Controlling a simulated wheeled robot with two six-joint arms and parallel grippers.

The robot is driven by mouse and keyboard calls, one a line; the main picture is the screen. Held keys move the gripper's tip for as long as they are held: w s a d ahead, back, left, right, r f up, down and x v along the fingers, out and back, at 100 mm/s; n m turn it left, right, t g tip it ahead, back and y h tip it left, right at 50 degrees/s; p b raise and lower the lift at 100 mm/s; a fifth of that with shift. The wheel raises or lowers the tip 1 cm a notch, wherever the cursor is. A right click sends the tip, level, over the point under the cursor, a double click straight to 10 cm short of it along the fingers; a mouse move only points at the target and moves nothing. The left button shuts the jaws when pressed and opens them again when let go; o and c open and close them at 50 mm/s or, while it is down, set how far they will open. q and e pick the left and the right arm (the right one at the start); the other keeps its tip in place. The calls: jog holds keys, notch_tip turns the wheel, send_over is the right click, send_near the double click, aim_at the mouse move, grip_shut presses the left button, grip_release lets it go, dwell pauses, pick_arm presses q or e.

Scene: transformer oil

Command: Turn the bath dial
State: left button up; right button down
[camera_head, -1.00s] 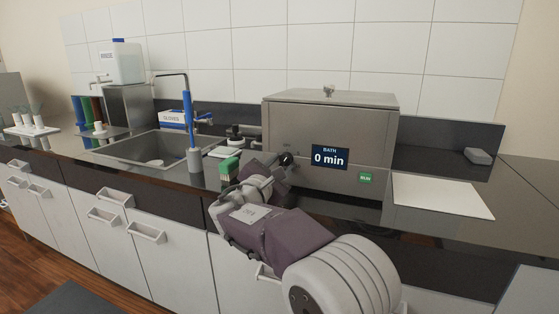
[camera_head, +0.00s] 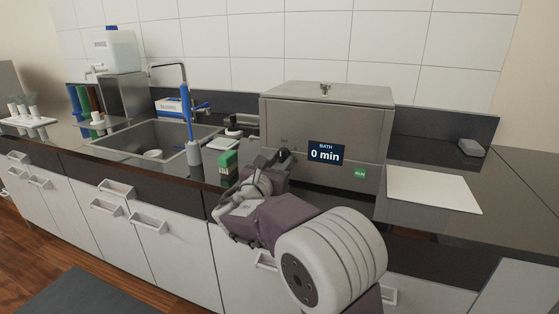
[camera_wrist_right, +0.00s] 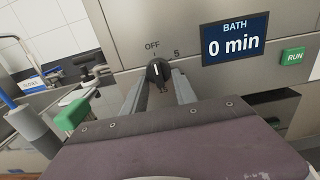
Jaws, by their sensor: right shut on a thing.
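The bath (camera_head: 330,118) is a grey metal box with a lid on the counter. Its display (camera_head: 326,153) reads "0 min", also in the right wrist view (camera_wrist_right: 235,41). The black bath dial (camera_wrist_right: 158,71) is on the front panel, left of the display, with its white mark up toward OFF and a 5 to the right. My right gripper (camera_wrist_right: 160,82) has its two fingers on either side of the dial and is shut on it. In the head view the dial (camera_head: 284,154) is partly covered by the gripper. My left gripper is not in view.
A green RUN button (camera_head: 360,172) is right of the dial. A green-topped block (camera_head: 228,166) and a blue-handled tool in a grey holder (camera_head: 194,152) stand left of my right gripper. A white sheet (camera_head: 432,189) lies on the right counter.

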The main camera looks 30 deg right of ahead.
jog(key=shift+f, duration=0.1)
dwell(0.3)
jog(key=c, duration=1)
grip_release()
jog(key=shift+a, duration=0.1)
jog(key=p+v, duration=0.1)
jog(key=v, duration=0.8)
